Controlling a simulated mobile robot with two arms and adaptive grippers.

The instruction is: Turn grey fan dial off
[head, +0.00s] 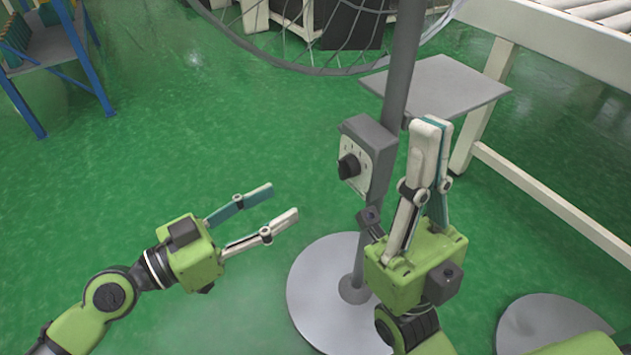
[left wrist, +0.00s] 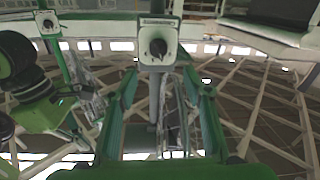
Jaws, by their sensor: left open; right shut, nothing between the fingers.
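The grey fan's control box (head: 378,148) is fixed to a grey pole (head: 402,60). A black dial (head: 348,167) sticks out from its pale face plate. The box (left wrist: 148,22) and its dial (left wrist: 157,47) also show in the left wrist view, above and between the finger ends. My left gripper (head: 285,202) is open and empty, to the left of and lower than the dial in the head view, apart from it. My right gripper (head: 431,124) is shut and empty, pointing up just right of the box in the picture; whether it touches the box is unclear.
The fan's round grey base (head: 315,290) stands on the green floor. Another round base (head: 550,325) is at lower right. A grey plate (head: 440,85) and a white-framed conveyor (head: 550,40) stand at right. A wire fan cage (head: 310,60) crosses the top. Left floor is open.

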